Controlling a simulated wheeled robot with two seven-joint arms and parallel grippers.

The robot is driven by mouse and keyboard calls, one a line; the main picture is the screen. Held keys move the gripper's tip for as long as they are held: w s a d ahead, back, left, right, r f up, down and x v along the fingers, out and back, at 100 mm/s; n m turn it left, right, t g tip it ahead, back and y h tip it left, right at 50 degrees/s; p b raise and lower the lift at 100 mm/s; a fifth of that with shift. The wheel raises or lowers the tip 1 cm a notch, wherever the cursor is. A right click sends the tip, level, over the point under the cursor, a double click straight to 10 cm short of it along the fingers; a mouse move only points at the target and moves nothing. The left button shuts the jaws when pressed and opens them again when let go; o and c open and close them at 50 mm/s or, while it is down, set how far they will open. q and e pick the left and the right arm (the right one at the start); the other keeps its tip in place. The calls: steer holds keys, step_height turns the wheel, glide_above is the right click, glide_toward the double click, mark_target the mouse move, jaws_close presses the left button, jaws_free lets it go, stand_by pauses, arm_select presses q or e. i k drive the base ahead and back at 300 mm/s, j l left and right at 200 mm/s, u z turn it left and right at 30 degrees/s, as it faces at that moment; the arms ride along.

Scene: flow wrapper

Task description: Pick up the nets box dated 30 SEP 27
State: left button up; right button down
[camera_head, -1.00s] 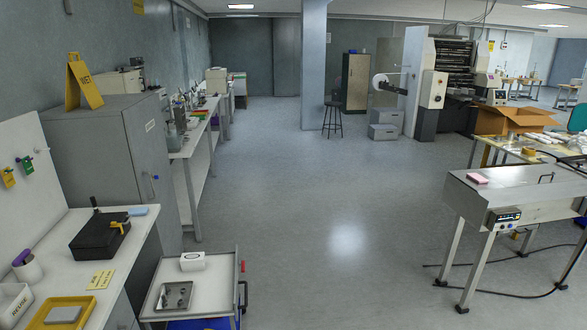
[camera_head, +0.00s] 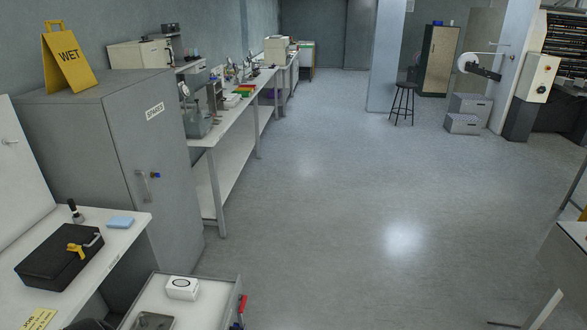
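I can make out no box with a readable "30 SEP 27" date, and no box marked nets. A small white box (camera_head: 182,288) with a dark ring mark stands on the grey cart (camera_head: 215,300) at the bottom. I cannot tell whether it is a nets box. Neither of my grippers can be made out in this view.
A white bench at left holds a black case (camera_head: 58,257) and a blue block (camera_head: 120,222). A grey cabinet (camera_head: 155,155) labelled SPARES carries a yellow WET sign (camera_head: 68,58). A long bench (camera_head: 232,128) follows. Open floor (camera_head: 330,220) lies right of the cart.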

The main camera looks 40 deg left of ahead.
mark_target(182, 289)
steer(key=i+u, duration=0.35)
steer(key=i+l+u, duration=0.2)
steer(key=i+u, duration=0.15)
steer(key=i+l+u, duration=0.35)
steer(key=i, duration=0.15)
steer(key=j, duration=0.1)
